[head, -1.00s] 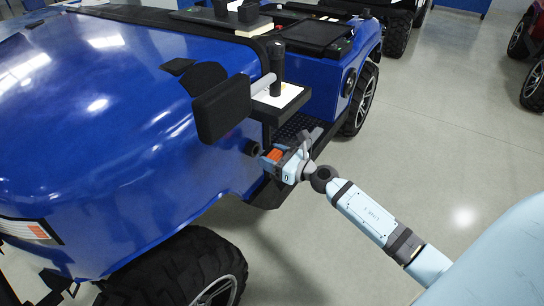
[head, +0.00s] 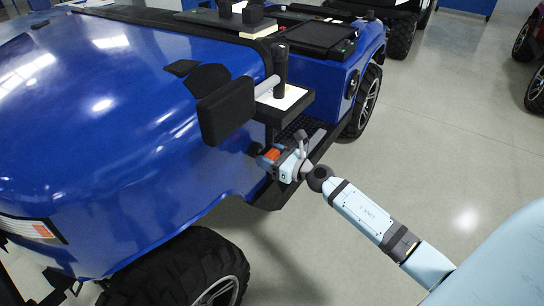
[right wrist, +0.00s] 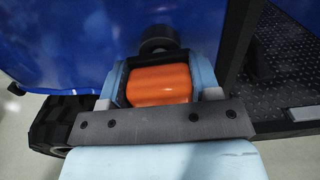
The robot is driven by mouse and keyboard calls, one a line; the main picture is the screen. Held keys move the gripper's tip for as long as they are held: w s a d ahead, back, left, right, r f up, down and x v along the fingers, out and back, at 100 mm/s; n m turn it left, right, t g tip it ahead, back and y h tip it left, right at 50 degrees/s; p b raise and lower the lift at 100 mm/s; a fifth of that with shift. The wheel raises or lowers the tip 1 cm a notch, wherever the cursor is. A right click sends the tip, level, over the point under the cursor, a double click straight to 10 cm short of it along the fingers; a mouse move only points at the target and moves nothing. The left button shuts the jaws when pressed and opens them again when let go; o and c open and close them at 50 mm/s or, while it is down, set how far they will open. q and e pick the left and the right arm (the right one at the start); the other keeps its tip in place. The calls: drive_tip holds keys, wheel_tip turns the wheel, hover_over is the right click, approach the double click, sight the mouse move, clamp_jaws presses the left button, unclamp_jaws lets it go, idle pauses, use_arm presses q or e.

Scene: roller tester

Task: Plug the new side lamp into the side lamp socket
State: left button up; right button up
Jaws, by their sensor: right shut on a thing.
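My right gripper (head: 273,158) is shut on the orange side lamp (head: 271,154), beside the blue vehicle's flank below the mirror. In the right wrist view the lamp (right wrist: 158,86) sits between the two pale blue fingers, with a dark surround. The side lamp socket (right wrist: 160,39) looks like a dark round fitting on the blue body, straight ahead of the lamp. It also shows in the head view (head: 254,149), just left of the gripper. I cannot tell whether the lamp touches it. My left gripper is not in view.
The black mirror (head: 227,110) juts out above the gripper. A small shelf (head: 292,104) stands out behind it. A dark step (head: 275,194) runs below, and the front tyre (head: 185,268) is at lower left. The floor to the right is clear.

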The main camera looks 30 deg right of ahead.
drive_tip(key=shift+w+a, duration=0.25)
drive_tip(key=shift+w, duration=0.35)
drive_tip(key=o, duration=1.5)
